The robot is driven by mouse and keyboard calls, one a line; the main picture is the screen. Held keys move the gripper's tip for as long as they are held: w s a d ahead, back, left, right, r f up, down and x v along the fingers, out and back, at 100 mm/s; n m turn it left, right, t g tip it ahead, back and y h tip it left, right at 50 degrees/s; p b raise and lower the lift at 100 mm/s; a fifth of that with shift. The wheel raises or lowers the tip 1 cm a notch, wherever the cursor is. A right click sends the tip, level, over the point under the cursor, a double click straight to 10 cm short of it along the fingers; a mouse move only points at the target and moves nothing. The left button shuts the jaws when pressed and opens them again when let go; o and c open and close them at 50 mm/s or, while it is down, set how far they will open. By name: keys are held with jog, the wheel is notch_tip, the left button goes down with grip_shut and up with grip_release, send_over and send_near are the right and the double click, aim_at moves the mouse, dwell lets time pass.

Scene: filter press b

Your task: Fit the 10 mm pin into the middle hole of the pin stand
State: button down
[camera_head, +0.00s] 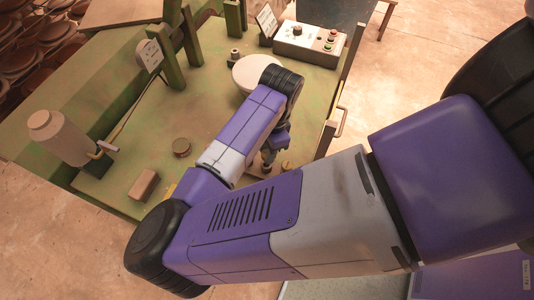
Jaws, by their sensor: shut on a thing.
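My gripper (268,158) points down over the front right of the green bench, partly hidden behind my own forearm. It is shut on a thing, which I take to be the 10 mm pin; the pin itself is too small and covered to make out. A pale, low surface shows around the fingertips, mostly hidden by my arm. I cannot tell whether it is the pin stand, and no middle hole can be seen. A small brass-coloured piece (286,165) is just right of the fingertips. Whether the pin touches anything cannot be told.
A rail with a handle (341,121) edges the right side. The bench's middle left is clear.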

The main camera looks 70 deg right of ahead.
jog(key=shift+f, duration=1.25)
jog(key=shift+f, duration=0.1)
jog(key=c, duration=1.1)
grip_release()
